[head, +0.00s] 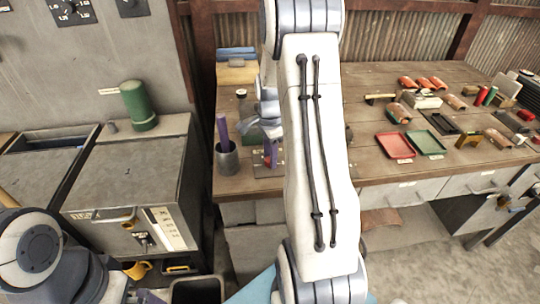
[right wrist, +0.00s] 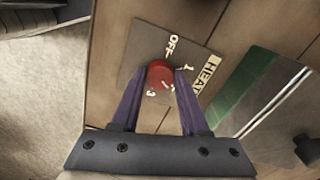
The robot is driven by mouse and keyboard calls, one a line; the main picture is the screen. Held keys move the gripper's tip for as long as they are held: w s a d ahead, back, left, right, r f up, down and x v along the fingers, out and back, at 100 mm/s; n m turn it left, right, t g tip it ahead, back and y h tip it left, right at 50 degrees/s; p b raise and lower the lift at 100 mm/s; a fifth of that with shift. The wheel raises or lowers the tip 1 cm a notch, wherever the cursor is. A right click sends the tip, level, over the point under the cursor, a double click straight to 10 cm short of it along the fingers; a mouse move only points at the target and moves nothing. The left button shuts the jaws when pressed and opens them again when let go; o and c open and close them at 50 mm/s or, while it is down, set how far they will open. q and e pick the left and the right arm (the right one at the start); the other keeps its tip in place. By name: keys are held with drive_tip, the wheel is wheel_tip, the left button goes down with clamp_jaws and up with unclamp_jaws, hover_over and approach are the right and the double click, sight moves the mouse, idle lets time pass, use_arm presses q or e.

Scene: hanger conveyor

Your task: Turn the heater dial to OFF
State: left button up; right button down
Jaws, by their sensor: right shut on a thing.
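The heater dial is a red knob (right wrist: 160,75) on a grey plate (right wrist: 140,50) fixed to the brown wood top. In the right wrist view the plate reads OFF above the knob, 1 to its upper right and 3 below it. A small white mark shows at the knob's lower right; I cannot tell whether it is the pointer or a label. My right gripper (right wrist: 160,82) is shut on the knob, one purple finger on each side. In the head view my right gripper (head: 270,150) is at the bench's left end, partly behind my arm.
The wooden bench (head: 365,140) carries a metal cup (head: 227,158) close left of my right gripper. A red tray (head: 395,146) and a green tray (head: 426,143) lie farther right. A grey cabinet (head: 130,185) with a green cylinder (head: 139,105) stands at left.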

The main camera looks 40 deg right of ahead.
drive_tip(key=n+p, duration=0.2)
drive_tip(key=n, duration=0.3)
drive_tip(key=shift+r+n, duration=0.1)
drive_tip(key=shift+n, duration=0.2)
drive_tip(key=n+p, duration=0.1)
drive_tip(key=n, duration=0.5)
drive_tip(key=n+p, duration=0.1)
drive_tip(key=n, duration=0.5)
drive_tip(key=shift+n+p, duration=0.35)
drive_tip(key=shift+n, duration=0.05)
drive_tip(key=n, duration=0.5)
drive_tip(key=shift+p, duration=0.3)
drive_tip(key=shift+c, duration=2.1)
unclamp_jaws()
